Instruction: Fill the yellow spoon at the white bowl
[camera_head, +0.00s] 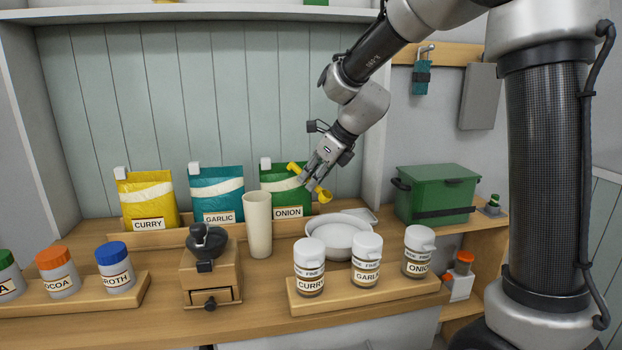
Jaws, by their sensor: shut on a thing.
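My gripper (309,178) is shut on the yellow spoon (323,195) and holds it in the air in front of the green onion bag. One yellow end shows at the upper left of the fingers and the other at the lower right; the middle is hidden by the fingers. The white bowl (340,240) stands on the counter, lower than the spoon and slightly to its right. The spoon is apart from the bowl. I cannot tell whether the spoon or the bowl holds anything.
A tall beige cup (258,226) stands left of the bowl, and a wooden grinder (210,274) farther left. Several white-lidded shakers stand in a wooden rack (362,296) in front of the bowl. A green box (436,195) is at the right. Bags line the back.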

